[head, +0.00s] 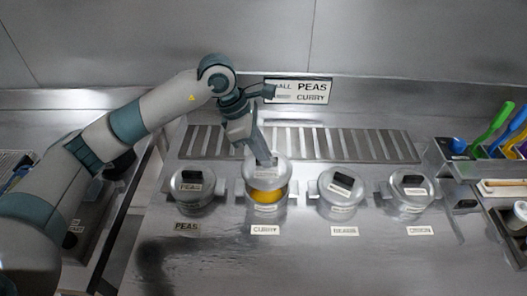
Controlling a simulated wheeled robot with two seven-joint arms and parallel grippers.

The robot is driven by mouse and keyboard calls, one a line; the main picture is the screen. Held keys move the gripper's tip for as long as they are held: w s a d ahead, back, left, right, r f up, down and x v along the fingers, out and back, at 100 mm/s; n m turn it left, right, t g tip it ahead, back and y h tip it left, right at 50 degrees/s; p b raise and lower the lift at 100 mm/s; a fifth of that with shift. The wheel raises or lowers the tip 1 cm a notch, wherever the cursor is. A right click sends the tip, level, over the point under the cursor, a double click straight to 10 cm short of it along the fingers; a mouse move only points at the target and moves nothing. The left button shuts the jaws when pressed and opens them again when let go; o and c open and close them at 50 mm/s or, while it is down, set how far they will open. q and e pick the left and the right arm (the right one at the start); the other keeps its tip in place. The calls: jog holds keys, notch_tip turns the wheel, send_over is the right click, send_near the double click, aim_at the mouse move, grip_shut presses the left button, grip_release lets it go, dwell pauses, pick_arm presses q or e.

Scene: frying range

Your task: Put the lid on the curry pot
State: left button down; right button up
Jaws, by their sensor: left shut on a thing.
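The curry pot (266,212) stands behind its CURRY label (265,230), with orange-yellow curry (262,195) showing in its front part. A round grey lid (283,172) is over the back part of the pot's mouth. My left gripper (267,161) reaches down from above and is shut on the lid's handle, which the fingers mostly hide. I cannot tell whether the lid touches the rim. My right gripper is not in view.
A lidded peas pot (192,203) stands to the left. Two more lidded pots, beans (341,203) and one further right (410,203), stand to the right. A slotted grate (350,147) and a sign (297,91) are behind. Coloured-handled utensils (490,128) stand far right.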

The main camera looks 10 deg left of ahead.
pick_arm(q)
jog(key=shift+f+b, duration=0.3)
jog(key=shift+f, duration=1.3)
jog(key=shift+f+b, duration=0.4)
jog(key=shift+f, duration=0.1)
jog(key=shift+f+b, duration=0.6)
jog(key=shift+b, duration=0.1)
jog(key=shift+b, duration=0.5)
jog(key=shift+f, duration=0.2)
